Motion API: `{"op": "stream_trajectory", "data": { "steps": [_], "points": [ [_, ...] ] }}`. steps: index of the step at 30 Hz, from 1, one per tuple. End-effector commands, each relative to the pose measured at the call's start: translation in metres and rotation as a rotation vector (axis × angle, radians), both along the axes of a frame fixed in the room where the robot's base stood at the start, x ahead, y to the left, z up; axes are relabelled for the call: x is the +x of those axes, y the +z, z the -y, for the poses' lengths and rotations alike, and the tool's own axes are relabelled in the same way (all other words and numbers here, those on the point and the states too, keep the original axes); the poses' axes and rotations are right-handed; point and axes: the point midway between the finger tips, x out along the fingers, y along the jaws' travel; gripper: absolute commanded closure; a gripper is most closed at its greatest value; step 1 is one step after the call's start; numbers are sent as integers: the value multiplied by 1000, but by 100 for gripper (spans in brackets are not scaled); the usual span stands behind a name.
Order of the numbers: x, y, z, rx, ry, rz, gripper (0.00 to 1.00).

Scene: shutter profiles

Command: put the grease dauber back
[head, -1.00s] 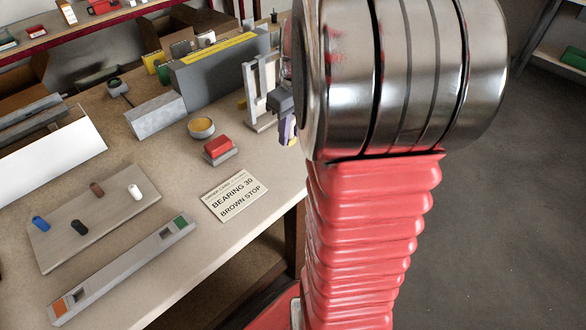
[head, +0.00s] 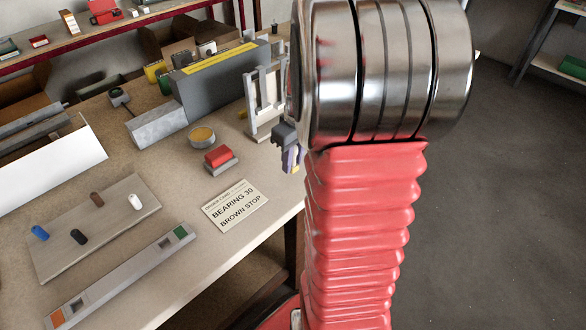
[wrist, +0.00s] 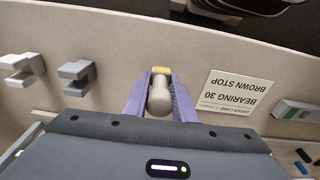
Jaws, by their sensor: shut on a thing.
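My gripper (head: 291,158), with purple fingers, is shut on the grease dauber. In the wrist view the grease dauber (wrist: 160,96) shows a pale rounded handle between the fingers (wrist: 159,98) and a yellow end pointing away. In the head view my wrist and arm hide most of it. A pale upright stand (head: 262,103) is behind and left of my gripper. In the wrist view two grey forked brackets (wrist: 75,74) stand to the left, apart from the dauber.
A round tin with yellowish contents (head: 202,136) and a red-topped block (head: 219,157) stand left of my gripper. The order card (head: 236,205) lies near the bench's front edge. A board with coloured plugs (head: 92,228) and a long grey profile (head: 119,279) lie further left.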

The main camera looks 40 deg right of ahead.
Motion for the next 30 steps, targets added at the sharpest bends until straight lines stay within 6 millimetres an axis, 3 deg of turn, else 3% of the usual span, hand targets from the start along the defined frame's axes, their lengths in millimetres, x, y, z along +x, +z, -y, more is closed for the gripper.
{"op": "stream_trajectory", "data": {
  "steps": [8, 18, 29, 30],
  "points": [
    [0, -1, 0, 0, 0, 0, 99],
    [0, -35, 0, 0, 1, 0, 99],
    [0, -38, 0, -1, 0, 0, 99],
    [0, -38, 0, -1, 0, 0, 74]
  ]
}}
